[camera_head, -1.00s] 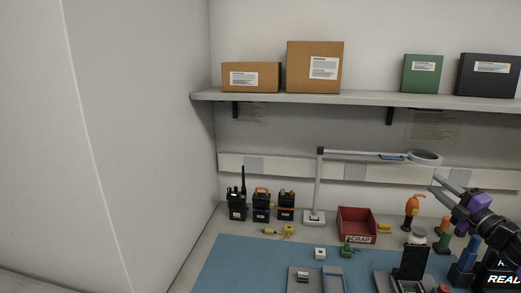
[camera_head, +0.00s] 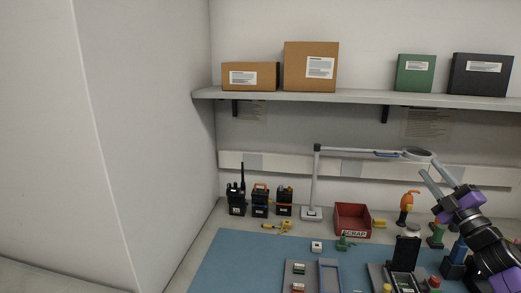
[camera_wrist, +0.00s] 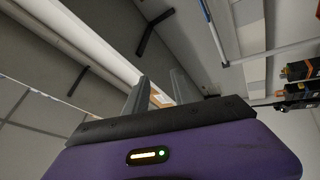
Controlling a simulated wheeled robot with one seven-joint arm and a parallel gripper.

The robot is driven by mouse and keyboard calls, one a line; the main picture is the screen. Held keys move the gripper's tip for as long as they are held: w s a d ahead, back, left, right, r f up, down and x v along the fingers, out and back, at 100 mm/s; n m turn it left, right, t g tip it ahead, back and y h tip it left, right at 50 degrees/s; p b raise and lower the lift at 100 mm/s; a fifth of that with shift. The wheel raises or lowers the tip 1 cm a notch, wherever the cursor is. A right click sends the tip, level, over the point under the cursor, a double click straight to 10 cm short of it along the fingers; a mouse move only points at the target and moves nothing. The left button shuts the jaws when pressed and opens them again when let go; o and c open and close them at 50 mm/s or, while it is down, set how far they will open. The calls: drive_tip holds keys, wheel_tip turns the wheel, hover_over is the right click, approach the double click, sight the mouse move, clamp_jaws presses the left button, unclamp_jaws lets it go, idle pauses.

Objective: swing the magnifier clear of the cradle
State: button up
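The magnifier's round head (camera_head: 418,154) hangs at the end of a level grey arm with a blue grip (camera_head: 386,154). Its post (camera_head: 315,180) stands at the back of the bench. The blue grip also shows at the top edge of the wrist view (camera_wrist: 206,11). A grey fixture with a dark upright panel (camera_head: 406,250), perhaps the cradle, stands in front of and below the head. My gripper (camera_head: 430,168) is open, its tips just below the head in the picture; I cannot tell whether they touch it. Nothing shows between the fingers in the wrist view (camera_wrist: 158,88).
Several radios (camera_head: 260,202) stand at the back left. A red scrap bin (camera_head: 353,219) sits right of the post. An orange-topped tool (camera_head: 407,205) and other items stand close to my arm. A shelf (camera_head: 350,95) with boxes runs above. The blue mat's (camera_head: 240,265) left part is clear.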

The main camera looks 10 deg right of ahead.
drive_tip(key=s+a+f+m+h, duration=0.2)
drive_tip(key=s+a+f+m, duration=0.35)
drive_tip(key=a, duration=0.25)
drive_tip(key=s+a+f+m+g+h, duration=0.1)
drive_tip(key=s+a+f+m+h, duration=0.25)
drive_tip(key=s+a+m, duration=0.35)
drive_tip(key=s+a+f+m+h, duration=0.2)
drive_tip(key=s+a+f+m, duration=0.25)
drive_tip(key=a, duration=0.45)
drive_tip(key=s+a+f+g+y, duration=0.2)
drive_tip(key=s+a+f, duration=0.1)
drive_tip(key=s, duration=0.8)
drive_tip(key=s+a+f+n+g+y, duration=0.1)
drive_tip(key=s+a, duration=0.5)
drive_tip(key=s, duration=0.6)
drive_tip(key=s+a+f+n+g+y, duration=0.1)
drive_tip(key=s+a+f+g+y, duration=0.3)
drive_tip(key=s, duration=0.7)
drive_tip(key=shift+s+a+f, duration=0.15)
drive_tip(key=shift+f, duration=0.35)
